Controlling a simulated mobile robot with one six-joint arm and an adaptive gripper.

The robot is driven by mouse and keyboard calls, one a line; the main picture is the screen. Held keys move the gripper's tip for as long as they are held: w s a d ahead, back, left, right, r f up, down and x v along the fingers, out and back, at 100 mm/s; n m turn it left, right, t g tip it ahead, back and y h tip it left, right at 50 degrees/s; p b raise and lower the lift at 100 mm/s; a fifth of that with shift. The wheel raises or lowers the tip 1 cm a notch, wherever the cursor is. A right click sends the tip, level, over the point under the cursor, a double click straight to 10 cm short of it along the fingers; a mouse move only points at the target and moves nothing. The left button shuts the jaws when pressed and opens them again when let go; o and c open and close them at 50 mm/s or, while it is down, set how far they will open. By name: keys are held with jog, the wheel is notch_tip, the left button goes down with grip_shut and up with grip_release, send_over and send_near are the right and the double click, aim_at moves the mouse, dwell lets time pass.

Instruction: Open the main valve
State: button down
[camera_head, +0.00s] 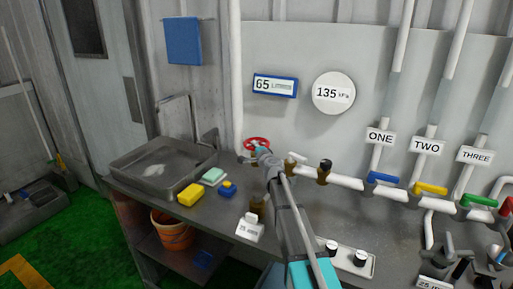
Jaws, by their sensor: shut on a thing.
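A red round valve handwheel (257,141) sits on a brass fitting on the white pipe by the back wall, left of centre. My arm reaches up from the bottom of the view to it. My gripper (262,152) is at the near edge of the wheel and is shut on it. The arm's end hides the fingertips and part of the wheel and fitting. No label for this valve shows.
A gauge reads 65 (275,86) and a round one 135 kPa (333,93). Blue (385,178), yellow (431,188) and green (479,200) handles sit on pipes at right. A metal sink (135,185), yellow sponge (190,195) and bottle crowd the bench.

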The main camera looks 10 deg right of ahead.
jog(key=shift+s+d+n+g+y, duration=0.15)
jog(key=shift+n+g+y, duration=0.4)
jog(key=shift+n+y, duration=0.6)
jog(key=shift+s+d+n+g+y, duration=0.1)
jog(key=shift+n+g+y, duration=0.55)
jog(key=shift+y, duration=0.8)
jog(key=shift+n+y, duration=0.3)
jog(key=c, duration=0.6)
grip_release()
jog(key=shift+o, duration=0.2)
jog(key=shift+d, duration=0.1)
jog(key=v, duration=1.2)
